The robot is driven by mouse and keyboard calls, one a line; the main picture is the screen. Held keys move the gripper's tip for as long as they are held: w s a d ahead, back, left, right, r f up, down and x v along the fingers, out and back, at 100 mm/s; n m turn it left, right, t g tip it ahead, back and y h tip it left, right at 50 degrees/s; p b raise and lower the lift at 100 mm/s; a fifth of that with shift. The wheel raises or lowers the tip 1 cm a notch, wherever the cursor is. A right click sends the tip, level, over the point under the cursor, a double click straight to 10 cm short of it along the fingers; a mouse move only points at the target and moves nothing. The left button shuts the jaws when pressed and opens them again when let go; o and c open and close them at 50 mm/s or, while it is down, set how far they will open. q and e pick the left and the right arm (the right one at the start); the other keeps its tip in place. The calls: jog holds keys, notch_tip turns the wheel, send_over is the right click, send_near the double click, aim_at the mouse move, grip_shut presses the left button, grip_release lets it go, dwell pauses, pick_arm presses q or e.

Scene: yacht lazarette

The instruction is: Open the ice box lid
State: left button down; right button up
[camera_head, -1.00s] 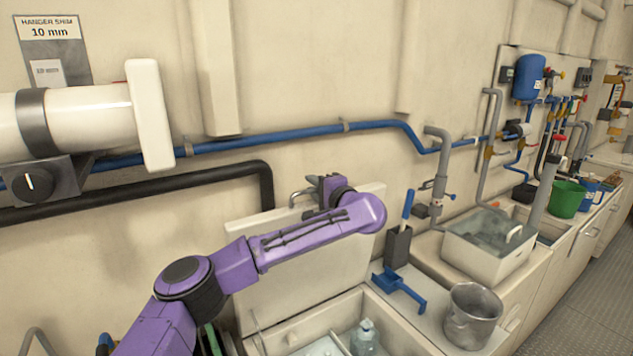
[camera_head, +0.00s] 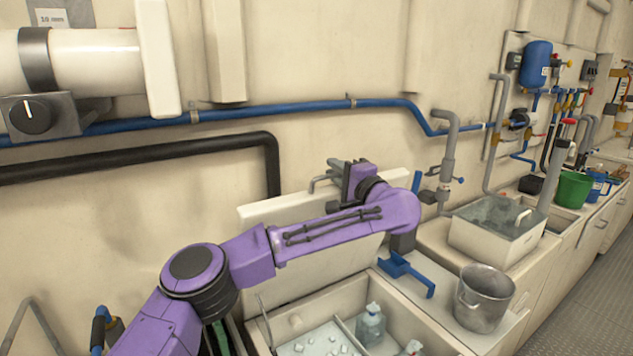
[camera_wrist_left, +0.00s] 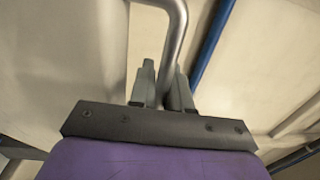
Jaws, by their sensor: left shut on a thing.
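The ice box lid (camera_head: 300,270) is a cream panel standing raised at the back of the open ice box (camera_head: 405,322), leaning near the wall. Its bent metal handle (camera_head: 318,181) is near the top edge; it also shows in the left wrist view (camera_wrist_left: 178,35). My left gripper (camera_head: 338,167) is at the handle, with the grey fingers (camera_wrist_left: 163,85) shut on either side of the tube. My purple arm crosses in front of the lid and hides part of it. My right gripper is out of view.
Ice and clear bottles (camera_head: 370,325) are inside the box. A black pipe (camera_head: 140,158) and blue pipe (camera_head: 270,112) run along the wall behind.

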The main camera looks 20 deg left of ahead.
pick_arm(q)
jog(key=shift+s+d, duration=0.2)
jog(key=shift+d, duration=0.1)
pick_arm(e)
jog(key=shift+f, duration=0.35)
